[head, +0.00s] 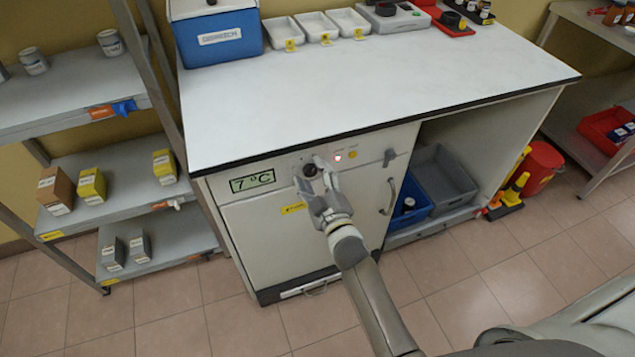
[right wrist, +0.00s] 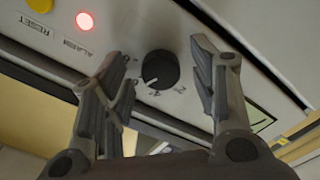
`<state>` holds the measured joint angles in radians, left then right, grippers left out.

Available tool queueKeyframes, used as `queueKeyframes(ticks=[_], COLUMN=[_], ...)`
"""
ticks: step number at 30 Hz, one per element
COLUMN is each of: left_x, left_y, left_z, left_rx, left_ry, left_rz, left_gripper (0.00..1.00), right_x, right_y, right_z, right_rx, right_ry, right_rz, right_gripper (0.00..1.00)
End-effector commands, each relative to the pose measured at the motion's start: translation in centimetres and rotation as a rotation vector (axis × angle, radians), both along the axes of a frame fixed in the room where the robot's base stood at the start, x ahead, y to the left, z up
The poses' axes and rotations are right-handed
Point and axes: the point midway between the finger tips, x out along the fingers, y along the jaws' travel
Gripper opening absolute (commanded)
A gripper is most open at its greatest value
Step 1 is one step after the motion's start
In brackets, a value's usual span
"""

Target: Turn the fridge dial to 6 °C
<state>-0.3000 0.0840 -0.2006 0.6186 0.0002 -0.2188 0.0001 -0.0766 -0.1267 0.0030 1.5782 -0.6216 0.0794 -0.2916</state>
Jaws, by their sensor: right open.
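The fridge (head: 290,219) is built in under the white worktop, and its display (head: 252,181) reads 7 °C. The black round dial (head: 310,170) is on the front panel right of the display. In the right wrist view the dial (right wrist: 160,69) shows a white pointer mark and sits between my fingers. My right gripper (head: 317,172) is open, with one finger on each side of the dial; in the right wrist view the gripper (right wrist: 155,75) shows gaps to the dial on both sides. I cannot tell whether the fingertips touch the panel. My left gripper is not in view.
A lit red alarm lamp (head: 338,157) and a yellow reset button (head: 352,154) are right of the dial. The door handle (head: 389,196) is below them. The worktop edge overhangs the panel. Shelving (head: 75,120) stands at the left; open floor (head: 430,290) lies in front.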

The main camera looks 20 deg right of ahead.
Motion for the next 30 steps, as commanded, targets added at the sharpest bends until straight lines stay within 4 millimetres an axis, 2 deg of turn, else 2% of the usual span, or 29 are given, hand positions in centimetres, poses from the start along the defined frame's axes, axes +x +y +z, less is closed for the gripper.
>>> queueKeyframes(ticks=[5,15,21,30], left_x=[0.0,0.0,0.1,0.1], left_y=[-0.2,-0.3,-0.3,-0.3], left_z=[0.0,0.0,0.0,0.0], left_rx=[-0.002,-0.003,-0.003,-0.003], left_ry=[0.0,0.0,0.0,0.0], left_rz=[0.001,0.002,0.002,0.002], left_gripper=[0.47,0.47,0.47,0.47], right_x=[-1.6,-7.7,-10.5,-11.9], right_y=[-0.1,-0.2,-0.3,-0.4], right_z=[-0.1,-0.2,-0.1,0.0], right_rx=[0.0,0.001,0.0,0.0], right_ry=[0.003,0.004,0.003,0.0], right_rz=[0.0,0.0,0.0,0.0], right_gripper=[0.54,0.54,0.54,0.54])
